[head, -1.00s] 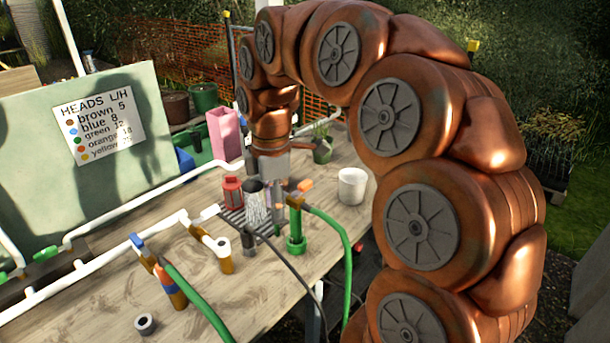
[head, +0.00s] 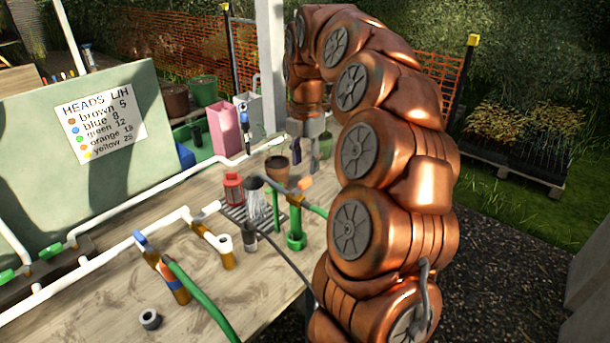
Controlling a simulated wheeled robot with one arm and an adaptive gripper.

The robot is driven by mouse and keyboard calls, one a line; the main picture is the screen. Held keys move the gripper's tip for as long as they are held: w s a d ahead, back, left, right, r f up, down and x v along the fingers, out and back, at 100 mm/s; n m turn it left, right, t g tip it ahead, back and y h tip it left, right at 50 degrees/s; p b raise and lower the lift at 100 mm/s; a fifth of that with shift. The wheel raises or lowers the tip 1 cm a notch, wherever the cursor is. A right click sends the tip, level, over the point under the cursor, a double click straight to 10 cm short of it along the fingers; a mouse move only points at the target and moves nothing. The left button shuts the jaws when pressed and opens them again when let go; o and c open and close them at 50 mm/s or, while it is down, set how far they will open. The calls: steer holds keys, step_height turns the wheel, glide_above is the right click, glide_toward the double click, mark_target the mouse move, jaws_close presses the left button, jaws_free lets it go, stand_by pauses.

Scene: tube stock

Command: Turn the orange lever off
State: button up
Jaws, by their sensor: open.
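The orange lever (head: 304,184) sits on a fitting at the end of the white pipe run, above a green upright tap part (head: 296,238). It points up and to the right in the head view. A green hose leads from that fitting to the right and passes behind my arm. My gripper (head: 309,150) hangs down, open and empty, above and beyond the lever and apart from it. The fingertips are small and partly hard to make out.
A brown pot (head: 277,168), a red lantern (head: 233,190) and a metal watering rose (head: 254,198) stand close to the lever. A blue lever (head: 139,238) is on a nearer pipe. A pink container (head: 224,130) stands at the back.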

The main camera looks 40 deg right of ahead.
mark_target(305, 180)
steer(key=shift+f+p, duration=0.65)
steer(key=shift+f, duration=1.95)
jaws_close()
